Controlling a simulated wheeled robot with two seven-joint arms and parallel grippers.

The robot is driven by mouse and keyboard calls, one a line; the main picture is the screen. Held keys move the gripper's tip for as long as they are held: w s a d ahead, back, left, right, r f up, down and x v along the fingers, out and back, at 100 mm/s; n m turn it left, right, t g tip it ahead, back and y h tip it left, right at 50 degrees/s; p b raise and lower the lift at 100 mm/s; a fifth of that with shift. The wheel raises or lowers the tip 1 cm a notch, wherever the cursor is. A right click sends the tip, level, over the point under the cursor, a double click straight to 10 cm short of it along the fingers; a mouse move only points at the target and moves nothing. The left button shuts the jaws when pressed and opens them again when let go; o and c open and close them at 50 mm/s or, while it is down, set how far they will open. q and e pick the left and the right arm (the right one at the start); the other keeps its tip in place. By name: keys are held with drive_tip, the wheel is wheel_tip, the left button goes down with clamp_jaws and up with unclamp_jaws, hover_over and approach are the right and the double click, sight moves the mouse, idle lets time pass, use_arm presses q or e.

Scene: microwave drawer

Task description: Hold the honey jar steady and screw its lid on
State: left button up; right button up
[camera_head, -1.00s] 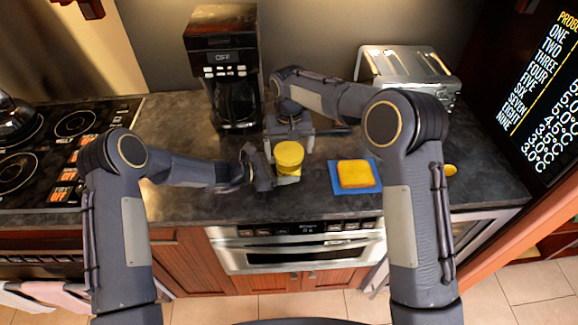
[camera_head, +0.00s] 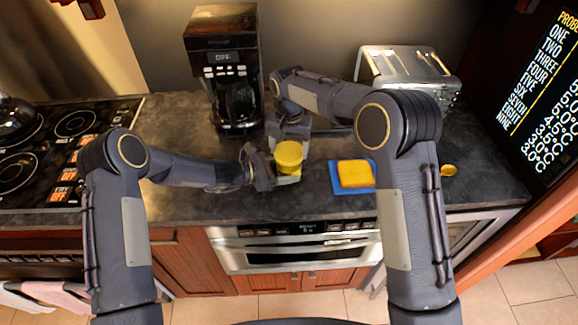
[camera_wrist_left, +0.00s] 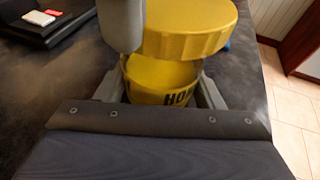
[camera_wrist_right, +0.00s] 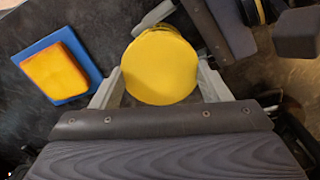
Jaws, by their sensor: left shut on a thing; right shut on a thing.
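The yellow honey jar (camera_wrist_left: 150,88), with dark lettering on its side, stands between the fingers of my left gripper (camera_wrist_left: 165,95), which is shut on it. The round yellow lid (camera_head: 289,154) is over the jar in the head view. In the left wrist view the lid (camera_wrist_left: 188,30) is above the jar and shifted to the right; I cannot tell whether they touch. My right gripper (camera_wrist_right: 160,90) is shut on the lid (camera_wrist_right: 160,67), a finger on each side. In the head view the lid hides the jar's mouth.
A yellow sponge (camera_head: 356,173) on a blue cloth (camera_head: 336,178) lies right of the jar. A small yellow thing (camera_head: 448,170) lies farther right. A coffee maker (camera_head: 225,70) and a toaster (camera_head: 405,68) stand behind. The stove (camera_head: 50,150) is at the left.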

drive_tip(key=m, duration=1)
drive_tip(key=shift+m, duration=0.3)
drive_tip(key=m, duration=0.3)
drive_tip(key=o, duration=1)
